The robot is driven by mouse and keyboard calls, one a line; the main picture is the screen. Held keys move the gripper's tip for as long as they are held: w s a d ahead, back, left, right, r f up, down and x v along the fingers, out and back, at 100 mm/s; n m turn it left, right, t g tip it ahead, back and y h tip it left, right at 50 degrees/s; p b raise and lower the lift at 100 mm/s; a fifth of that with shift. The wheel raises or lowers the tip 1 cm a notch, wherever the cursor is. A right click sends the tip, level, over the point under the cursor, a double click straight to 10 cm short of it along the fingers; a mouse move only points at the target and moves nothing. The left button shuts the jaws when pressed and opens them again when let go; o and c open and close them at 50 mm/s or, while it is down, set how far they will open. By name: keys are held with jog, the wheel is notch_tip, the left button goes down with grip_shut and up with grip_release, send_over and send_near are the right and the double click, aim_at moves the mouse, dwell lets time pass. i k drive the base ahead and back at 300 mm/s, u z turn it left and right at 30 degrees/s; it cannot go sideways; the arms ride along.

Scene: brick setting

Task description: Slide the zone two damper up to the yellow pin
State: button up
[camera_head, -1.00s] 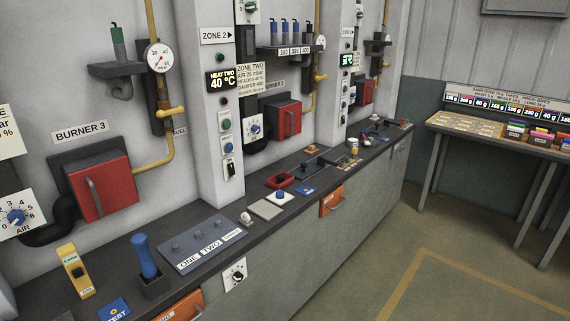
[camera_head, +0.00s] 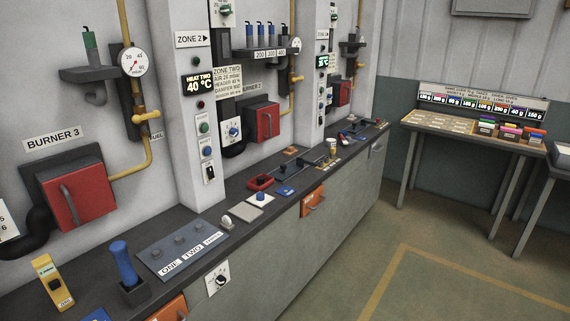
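My gripper is not in view. The zone two pillar carries a "ZONE 2" sign (camera_head: 194,39) and a "HEAT TWO 40 °C" display (camera_head: 199,85). A zone two card (camera_head: 228,86) with small text hangs right of the display. A white panel (camera_head: 222,16) with a dark green knob is cut off by the top edge above the card; I cannot tell whether it is the damper. I cannot pick out a yellow pin. A red burner 2 box (camera_head: 265,122) and a white dial plate (camera_head: 233,131) are lower right of the display.
A side table (camera_head: 450,130) stands at right. The floor (camera_head: 450,275) in front is clear.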

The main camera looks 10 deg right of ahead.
aim_at(286, 170)
jog(key=z, duration=0.05)
jog(key=i, duration=1)
jog(key=u, duration=0.05)
